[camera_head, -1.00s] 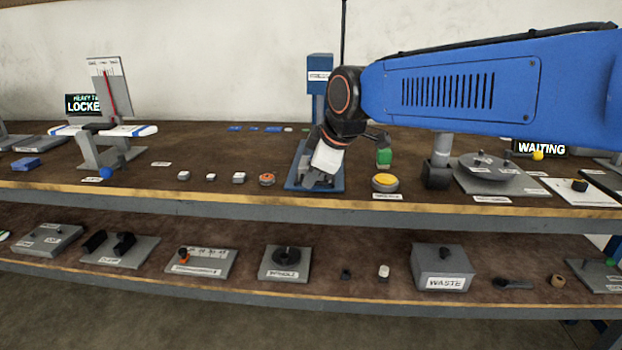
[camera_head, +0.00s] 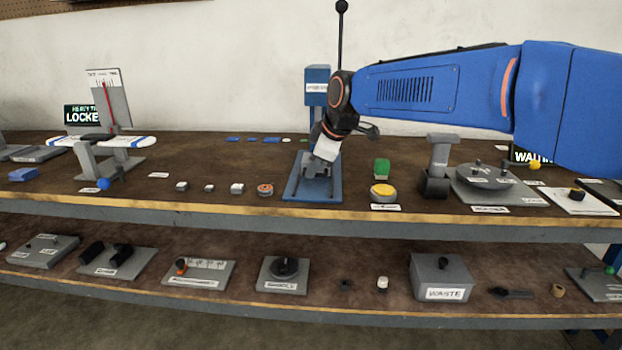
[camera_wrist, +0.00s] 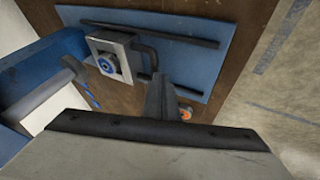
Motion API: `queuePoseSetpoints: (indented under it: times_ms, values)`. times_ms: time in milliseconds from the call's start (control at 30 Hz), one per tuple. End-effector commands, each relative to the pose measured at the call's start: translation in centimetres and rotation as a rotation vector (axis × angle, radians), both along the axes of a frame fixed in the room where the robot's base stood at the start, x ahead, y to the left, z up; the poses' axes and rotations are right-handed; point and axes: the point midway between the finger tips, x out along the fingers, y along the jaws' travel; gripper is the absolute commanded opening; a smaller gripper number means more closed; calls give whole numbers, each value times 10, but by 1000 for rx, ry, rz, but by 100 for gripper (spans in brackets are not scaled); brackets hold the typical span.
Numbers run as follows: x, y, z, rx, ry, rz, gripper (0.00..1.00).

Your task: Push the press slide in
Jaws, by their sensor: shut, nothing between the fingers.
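The press has a blue base plate (camera_head: 312,194) and a blue labelled column (camera_head: 317,85) behind it. In the wrist view, the press slide is a grey block (camera_wrist: 110,56) with a round blue part on it and a dark loop handle (camera_wrist: 147,46). It sits between two dark rails on the blue plate (camera_wrist: 200,72). My gripper (camera_head: 314,170) is low over the plate in the head view. In the wrist view my gripper (camera_wrist: 160,84) is shut and empty, its tip close to the handle; contact cannot be told. In the head view the gripper largely hides the slide.
An orange-topped button (camera_head: 265,189) stands left of the plate, with small white blocks (camera_head: 237,188) beyond it. A yellow button (camera_head: 383,192) and a green object (camera_head: 382,168) stand to the right. A tall dark lever (camera_head: 341,45) rises behind the column.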

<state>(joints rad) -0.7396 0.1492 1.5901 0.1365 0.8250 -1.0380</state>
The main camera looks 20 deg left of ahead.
Motion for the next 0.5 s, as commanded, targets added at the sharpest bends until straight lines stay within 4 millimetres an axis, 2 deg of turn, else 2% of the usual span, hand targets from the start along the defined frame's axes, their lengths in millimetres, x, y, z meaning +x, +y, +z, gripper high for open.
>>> queuePoseSetpoints:
  times_ms: [33, 200, 500]
  values:
    - [10, 2, -2, -2, 2, -1, 0]
    - [33, 7, -2, -2, 1, -1, 0]
    - [48, 11, -2, -3, 1, 1, 0]
